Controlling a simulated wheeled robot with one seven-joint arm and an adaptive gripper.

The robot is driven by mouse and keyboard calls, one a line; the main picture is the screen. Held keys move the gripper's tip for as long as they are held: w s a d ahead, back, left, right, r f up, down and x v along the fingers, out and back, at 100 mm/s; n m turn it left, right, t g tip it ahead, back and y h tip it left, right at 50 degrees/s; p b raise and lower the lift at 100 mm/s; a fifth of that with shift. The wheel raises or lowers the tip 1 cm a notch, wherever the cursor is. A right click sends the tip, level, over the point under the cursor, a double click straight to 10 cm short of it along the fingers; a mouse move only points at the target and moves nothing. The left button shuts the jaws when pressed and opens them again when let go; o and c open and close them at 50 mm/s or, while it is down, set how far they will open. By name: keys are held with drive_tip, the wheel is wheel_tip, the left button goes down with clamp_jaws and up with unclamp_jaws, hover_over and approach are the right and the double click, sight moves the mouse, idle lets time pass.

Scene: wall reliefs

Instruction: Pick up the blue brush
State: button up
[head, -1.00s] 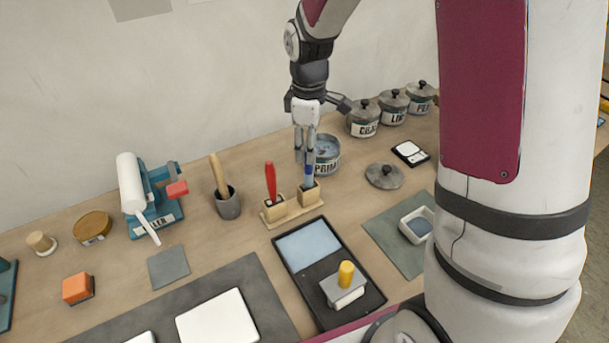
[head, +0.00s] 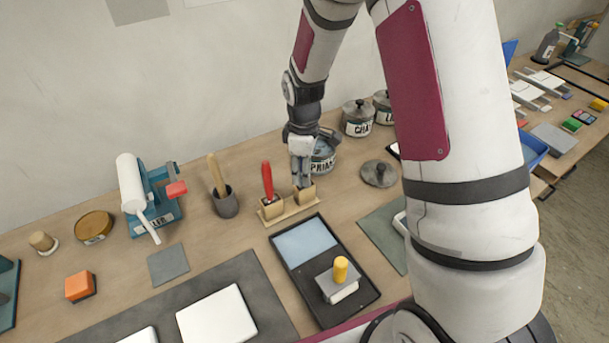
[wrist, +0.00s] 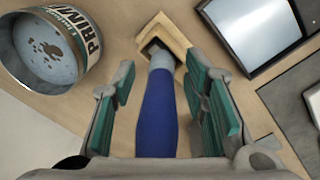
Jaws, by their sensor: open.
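The blue brush (wrist: 158,112) stands in the right-hand wooden block of the holder (wrist: 168,30), its blue handle pointing towards the wrist camera. My gripper (wrist: 165,95) is open, with one green-padded finger on each side of the handle and a gap on both sides. In the head view my gripper (head: 301,178) is low over the right block of the holder (head: 287,212), and the brush is mostly hidden behind the fingers there. A red brush (head: 267,180) stands in the left block.
A black tray (head: 310,290) with a yellow-knobbed block lies in front. A grey pot with a wooden handle (head: 225,203) stands to the left.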

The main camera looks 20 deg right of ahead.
clamp_jaws()
drive_tip(key=shift+r, duration=0.1)
